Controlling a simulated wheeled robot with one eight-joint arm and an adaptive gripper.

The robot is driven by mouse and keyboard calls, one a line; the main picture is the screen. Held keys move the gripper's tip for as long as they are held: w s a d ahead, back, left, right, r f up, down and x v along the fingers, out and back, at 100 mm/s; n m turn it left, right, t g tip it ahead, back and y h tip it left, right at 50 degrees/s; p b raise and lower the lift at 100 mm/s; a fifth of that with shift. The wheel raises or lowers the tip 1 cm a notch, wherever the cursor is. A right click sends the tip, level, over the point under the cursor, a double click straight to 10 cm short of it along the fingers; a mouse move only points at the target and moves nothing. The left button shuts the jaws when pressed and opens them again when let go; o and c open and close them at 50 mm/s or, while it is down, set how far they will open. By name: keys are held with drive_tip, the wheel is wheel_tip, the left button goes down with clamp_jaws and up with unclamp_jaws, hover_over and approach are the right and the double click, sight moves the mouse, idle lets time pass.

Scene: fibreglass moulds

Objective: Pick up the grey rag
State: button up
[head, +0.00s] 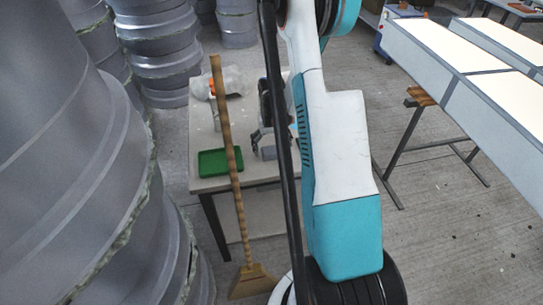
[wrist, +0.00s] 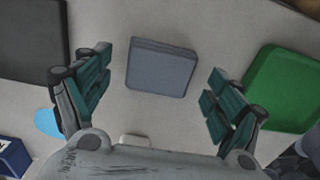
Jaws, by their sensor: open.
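The grey rag (wrist: 162,68) lies flat on the pale tabletop in the wrist view, as a folded square with layered edges. My gripper (wrist: 157,88) is open, with one teal-padded finger on each side of the rag and clear gaps between. The rag appears not to be touched; the height of the fingers above it is hard to judge. In the head view my gripper (head: 262,133) is over the small table, partly hidden behind my arm. A small grey patch just below it may be the rag.
A green tray (wrist: 288,88) lies right of the rag in the wrist view, a dark flat object (wrist: 30,42) left. A blue disc (wrist: 47,122) and blue box (wrist: 12,157) are lower left. In the head view a broom (head: 228,150) stands before the table (head: 205,130).

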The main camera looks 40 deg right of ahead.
sight(271, 150)
drive_tip(key=shift+f, duration=0.3)
drive_tip(key=shift+r, duration=0.1)
drive_tip(key=c, duration=1.1)
wheel_tip(271, 150, up, 20)
drive_tip(key=p, duration=0.6)
